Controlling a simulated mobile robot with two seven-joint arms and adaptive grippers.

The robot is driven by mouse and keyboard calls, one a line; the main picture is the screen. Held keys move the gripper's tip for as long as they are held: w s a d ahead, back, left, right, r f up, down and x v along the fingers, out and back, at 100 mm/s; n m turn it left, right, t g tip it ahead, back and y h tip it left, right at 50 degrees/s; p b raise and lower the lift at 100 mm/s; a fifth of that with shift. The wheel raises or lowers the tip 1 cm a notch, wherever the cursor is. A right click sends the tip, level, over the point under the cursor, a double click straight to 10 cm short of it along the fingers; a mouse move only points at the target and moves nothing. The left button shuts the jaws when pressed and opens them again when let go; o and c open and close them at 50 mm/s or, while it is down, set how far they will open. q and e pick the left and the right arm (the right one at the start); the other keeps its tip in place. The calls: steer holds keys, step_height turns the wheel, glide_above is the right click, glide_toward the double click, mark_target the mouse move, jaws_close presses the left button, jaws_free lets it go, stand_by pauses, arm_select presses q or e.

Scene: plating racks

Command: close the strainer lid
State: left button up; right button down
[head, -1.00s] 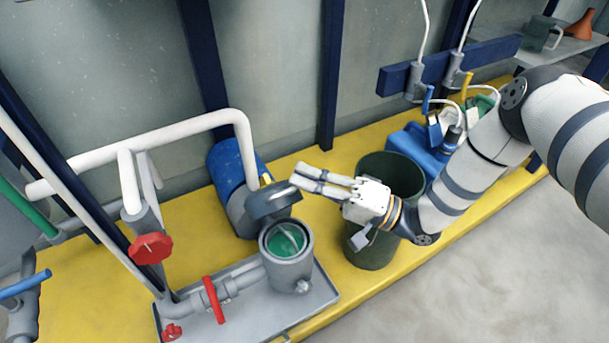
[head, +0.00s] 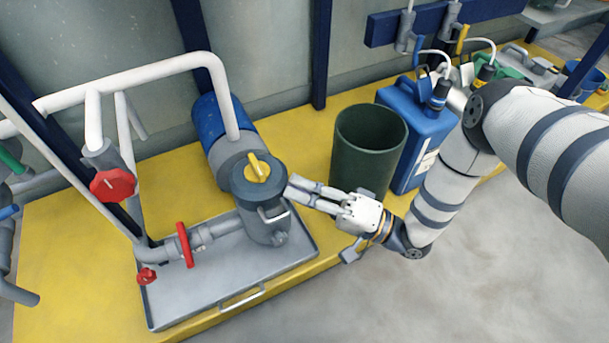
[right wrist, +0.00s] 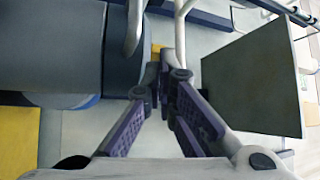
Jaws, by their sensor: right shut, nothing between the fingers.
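The strainer (head: 263,222) is a grey upright cylinder standing in a grey drip tray. Its round grey lid (head: 240,176), with a yellow knob (head: 258,167) on top, lies flat over the opening and hides the inside. A lever-like handle (head: 273,215) shows on the strainer's front right side. My right gripper (head: 290,187) is shut and empty, its fingertips just right of the lid's edge; I cannot tell if they touch it. The closed fingers also show in the right wrist view (right wrist: 165,75), beside a large grey cylindrical body. My left gripper is not in view.
A dark green bin (head: 362,160) stands just behind my right gripper, with a blue canister (head: 420,130) to its right. White pipes and a red valve wheel (head: 112,184) are at the left. A red lever (head: 185,245) stands over the tray (head: 215,285).

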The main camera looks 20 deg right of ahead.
steer(key=shift+s+f+b, duration=0.25)
steer(key=shift+f+b, duration=0.15)
steer(key=shift+f, duration=0.55)
